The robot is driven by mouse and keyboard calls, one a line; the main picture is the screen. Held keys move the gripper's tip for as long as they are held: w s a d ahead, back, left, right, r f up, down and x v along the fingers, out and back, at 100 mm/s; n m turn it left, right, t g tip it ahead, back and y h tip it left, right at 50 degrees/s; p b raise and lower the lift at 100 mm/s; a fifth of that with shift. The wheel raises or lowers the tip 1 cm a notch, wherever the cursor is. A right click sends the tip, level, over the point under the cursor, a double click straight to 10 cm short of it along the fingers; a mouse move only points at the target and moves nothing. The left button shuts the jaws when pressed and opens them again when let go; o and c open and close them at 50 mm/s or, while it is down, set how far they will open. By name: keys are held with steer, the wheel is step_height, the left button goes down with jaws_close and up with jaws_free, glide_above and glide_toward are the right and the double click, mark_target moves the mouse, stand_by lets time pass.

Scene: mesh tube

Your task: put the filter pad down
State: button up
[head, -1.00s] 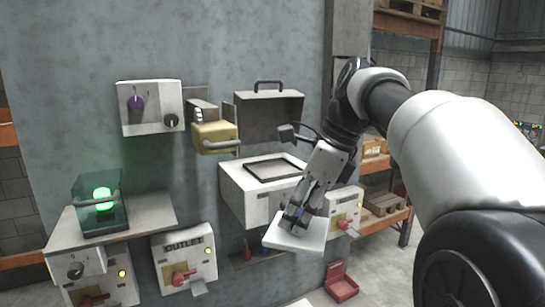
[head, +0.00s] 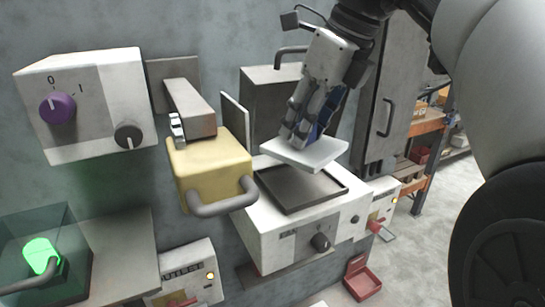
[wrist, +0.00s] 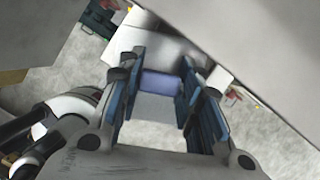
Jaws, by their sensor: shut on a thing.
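The filter pad (head: 306,153) is a flat white square plate with a blue grip piece on top. My gripper (head: 303,132) is shut on it and holds it roughly level. In the head view the pad is above the white box (head: 290,240) with a dark shallow tray (head: 298,202) on its top; the pad looks apart from the tray. In the wrist view the blue-padded fingers (wrist: 157,85) close on either side of a pale bluish block, and little else of the pad can be made out.
A yellow block with a grey handle (head: 212,165) sticks out from the wall left of the tray. An open grey lid or housing (head: 268,95) stands behind it. A knob panel (head: 88,105) is at upper left. A red bin (head: 362,278) lies low at the right.

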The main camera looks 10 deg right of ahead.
mark_target(309, 149)
steer(key=f, duration=0.1)
steer(key=s+f+b, duration=0.1)
steer(key=f, duration=0.2)
steer(key=shift+s+f, duration=0.15)
steer(key=shift+s, duration=0.25)
steer(key=shift+w+f+b, duration=0.15)
steer(key=shift+f+b, duration=0.2)
steer(key=shift+f, duration=0.85)
steer(key=shift+w+f+b, duration=0.1)
steer(key=shift+f+b, duration=0.2)
steer(key=shift+f, duration=0.85)
steer(key=shift+w+f, duration=0.1)
steer(key=shift+f, duration=0.05)
steer(key=shift+f, duration=0.1)
steer(key=o, duration=1.1)
steer(key=shift+c, duration=0.2)
steer(key=shift+r, duration=0.5)
steer(key=p+v, duration=0.2)
steer(key=v, duration=0.9)
steer(key=shift+s+d+r+p, duration=0.2)
steer(key=shift+p, duration=0.15)
